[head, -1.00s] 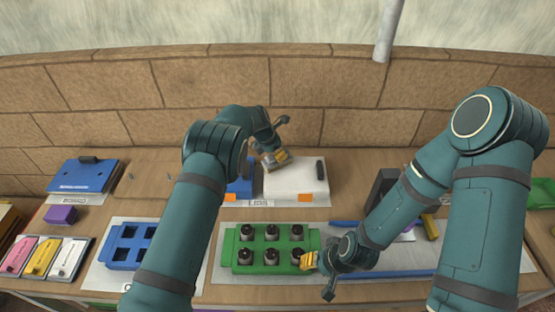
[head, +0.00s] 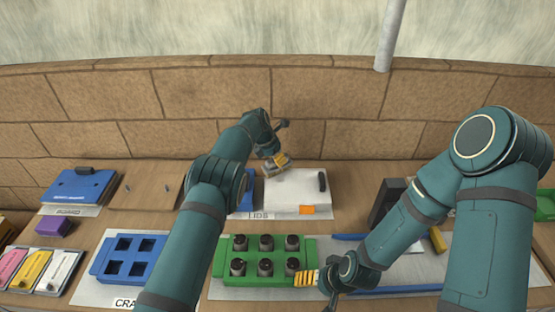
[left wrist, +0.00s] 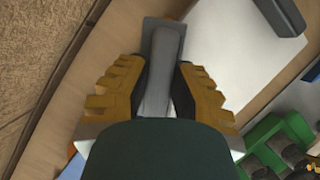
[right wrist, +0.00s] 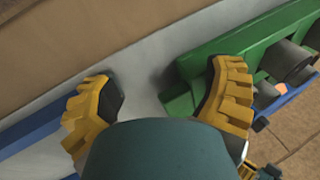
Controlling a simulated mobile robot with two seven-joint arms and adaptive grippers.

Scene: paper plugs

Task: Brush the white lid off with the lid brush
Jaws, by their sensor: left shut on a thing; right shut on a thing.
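The white lid (head: 292,192) lies flat at the back of the table, with a dark handle (head: 322,182) at its right. It also shows in the left wrist view (left wrist: 228,45). My left gripper (head: 277,163) is at the lid's back left corner, shut on the grey lid brush (left wrist: 161,75). The brush head is over or at the lid's left edge; whether it touches cannot be told. My right gripper (head: 306,278) is low at the front right corner of the green tray (head: 225,260). Its fingers stand apart by the tray's end (right wrist: 180,100); the grip itself is hidden.
The green tray holds several dark plugs. A blue tray (head: 160,243) with square openings lies to its left. A blue board (head: 80,186) and a purple block (head: 53,226) are farther left. A dark upright block (head: 386,200) stands right of the lid. A brick wall rises behind.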

